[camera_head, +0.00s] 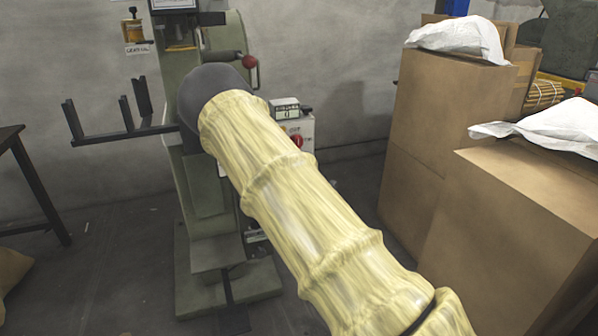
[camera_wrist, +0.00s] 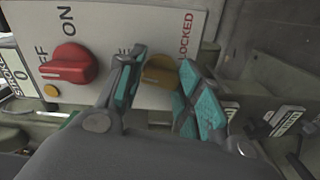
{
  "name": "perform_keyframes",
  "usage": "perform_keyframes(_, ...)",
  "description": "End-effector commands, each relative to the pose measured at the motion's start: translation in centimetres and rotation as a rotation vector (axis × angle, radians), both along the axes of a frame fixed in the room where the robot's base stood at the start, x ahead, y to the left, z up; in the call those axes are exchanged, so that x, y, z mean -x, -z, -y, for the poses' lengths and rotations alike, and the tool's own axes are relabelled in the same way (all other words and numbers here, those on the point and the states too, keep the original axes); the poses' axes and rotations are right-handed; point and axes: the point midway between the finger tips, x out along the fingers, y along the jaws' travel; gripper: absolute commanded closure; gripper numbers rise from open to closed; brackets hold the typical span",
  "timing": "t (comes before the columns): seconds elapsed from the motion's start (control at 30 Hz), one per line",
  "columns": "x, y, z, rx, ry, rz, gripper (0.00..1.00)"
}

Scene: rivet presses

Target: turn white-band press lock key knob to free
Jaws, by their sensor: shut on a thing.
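The lock key knob (camera_wrist: 160,74) is brass-yellow and sits on a pale control plate (camera_wrist: 130,20) in the wrist view. The word LOCKED is printed to its right, and a word ending in E, partly covered by a finger, to its left. My gripper (camera_wrist: 164,66) has its teal-padded fingers on either side of the knob, shut on it. The knob's exact angle is hard to tell. In the head view, the green press (camera_head: 200,225) stands behind my arm, which hides my gripper and the knob. No white band is clear to see.
A red ON/OFF knob (camera_wrist: 68,65) sits left of the lock knob on the same plate. A small counter (camera_head: 286,108) shows above the control box. A dark rack (camera_head: 120,125) juts left from the press. Tall cardboard boxes (camera_head: 440,120) stand close on the right.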

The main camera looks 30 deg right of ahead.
Motion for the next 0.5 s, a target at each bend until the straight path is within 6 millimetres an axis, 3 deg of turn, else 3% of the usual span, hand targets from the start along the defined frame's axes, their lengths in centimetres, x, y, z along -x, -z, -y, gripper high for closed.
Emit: perform_keyframes(0.5, 0.01, 0.09, -0.05, 0.207, -0.001, -0.050, 0.88)
